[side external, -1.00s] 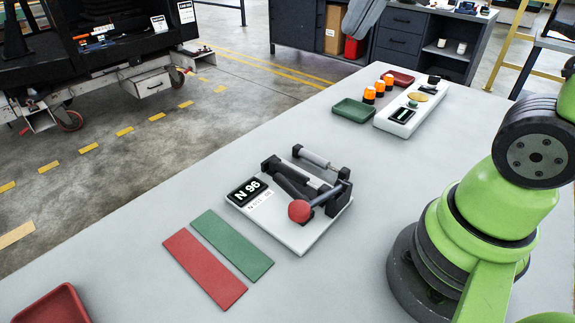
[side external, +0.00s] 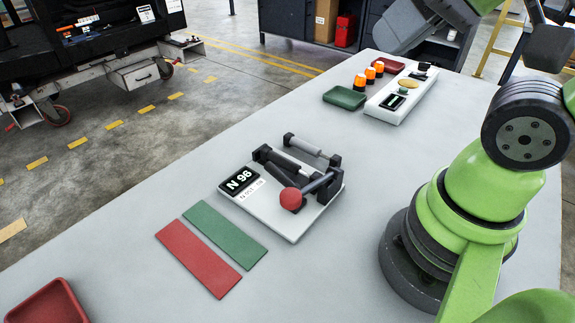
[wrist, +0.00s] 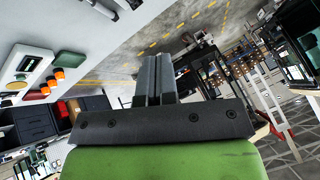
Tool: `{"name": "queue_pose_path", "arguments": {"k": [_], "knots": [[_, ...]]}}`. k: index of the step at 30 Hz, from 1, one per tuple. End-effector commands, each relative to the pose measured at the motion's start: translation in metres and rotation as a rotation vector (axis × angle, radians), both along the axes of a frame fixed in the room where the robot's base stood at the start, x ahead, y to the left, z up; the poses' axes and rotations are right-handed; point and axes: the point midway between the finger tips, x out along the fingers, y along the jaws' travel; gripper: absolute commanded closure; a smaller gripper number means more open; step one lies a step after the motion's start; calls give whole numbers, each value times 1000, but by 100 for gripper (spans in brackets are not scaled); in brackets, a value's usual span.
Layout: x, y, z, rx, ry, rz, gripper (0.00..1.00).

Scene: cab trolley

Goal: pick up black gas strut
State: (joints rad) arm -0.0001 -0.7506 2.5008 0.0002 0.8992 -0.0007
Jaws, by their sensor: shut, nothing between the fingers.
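The white fixture plate (side external: 292,226) lies on the grey table, with a display reading N 96 (side external: 240,181) at its left. A black gas strut (side external: 276,168) with a silver rod seems to lie across the fixture, near a grey cylinder (side external: 307,146) between dark blocks. A lever with a red ball knob (side external: 290,198) stands in front and hides part of it. My gripper (side external: 400,30) is high at the top of the side view, well away from the fixture. In the wrist view its fingers (wrist: 154,72) are together and empty.
Red (side external: 198,257) and green (side external: 225,232) strips lie left of the fixture. A white panel (side external: 392,110), orange beacons (side external: 361,82), a green tray (side external: 345,97) and a red tray (side external: 388,64) stand toward the back. Another red tray (side external: 48,302) is front left. The table between is clear.

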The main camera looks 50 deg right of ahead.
Motion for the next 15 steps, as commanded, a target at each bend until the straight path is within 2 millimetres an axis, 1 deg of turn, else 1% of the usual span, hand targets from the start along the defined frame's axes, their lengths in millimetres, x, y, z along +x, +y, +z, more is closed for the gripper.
{"name": "queue_pose_path", "arguments": {"k": [7, 8, 9, 11, 12, 14, 15], "knots": [[0, 0, 0, 1, 0, -1, 100], [0, 0, 0, 1, 0, -1, 98], [0, 0, 0, 1, 0, -1, 88], [0, 0, 0, 1, 0, -1, 75], [0, 0, 0, 1, 0, -1, 66], [0, 0, 0, 1, 0, -1, 52], [0, 0, 0, 1, 0, -1, 47]]}}
